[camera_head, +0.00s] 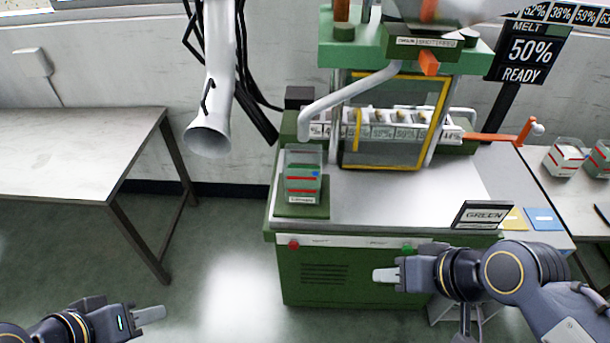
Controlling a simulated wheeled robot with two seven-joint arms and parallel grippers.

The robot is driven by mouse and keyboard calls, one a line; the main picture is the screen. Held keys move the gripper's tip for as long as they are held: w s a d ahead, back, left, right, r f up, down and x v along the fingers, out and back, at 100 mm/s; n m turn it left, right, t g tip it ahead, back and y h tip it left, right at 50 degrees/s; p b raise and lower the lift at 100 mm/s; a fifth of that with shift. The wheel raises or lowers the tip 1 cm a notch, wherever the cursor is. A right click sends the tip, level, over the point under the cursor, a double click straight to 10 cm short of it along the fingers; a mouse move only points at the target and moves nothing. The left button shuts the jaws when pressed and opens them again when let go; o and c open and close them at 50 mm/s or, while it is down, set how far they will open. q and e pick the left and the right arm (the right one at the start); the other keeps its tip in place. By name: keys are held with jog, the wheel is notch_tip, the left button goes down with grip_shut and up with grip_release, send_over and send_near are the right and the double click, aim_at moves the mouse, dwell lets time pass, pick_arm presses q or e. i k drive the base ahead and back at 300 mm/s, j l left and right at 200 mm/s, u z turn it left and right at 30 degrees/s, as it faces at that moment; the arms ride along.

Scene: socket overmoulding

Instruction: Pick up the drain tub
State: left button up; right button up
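My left gripper (150,315) is low at the bottom left, over the floor and well apart from the tub. My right gripper (386,275) is in front of the bench's green front, below and right of the tub, pointing left. Neither gripper visibly holds anything, and the gap between the fingers does not show in either.
The green moulding machine (400,55) rises behind the bench top (400,200). A GREEN sign (484,214) stands at its front right. A white funnel-ended duct (209,135) hangs left of the tub. A bare table (70,150) is at left. Clear containers (565,157) stand at far right.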

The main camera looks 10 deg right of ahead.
aim_at(302, 163)
jog(key=i+j+z, duration=0.4)
jog(key=i+j, duration=0.25)
jog(key=i+z, duration=0.1)
jog(key=i, duration=0.1)
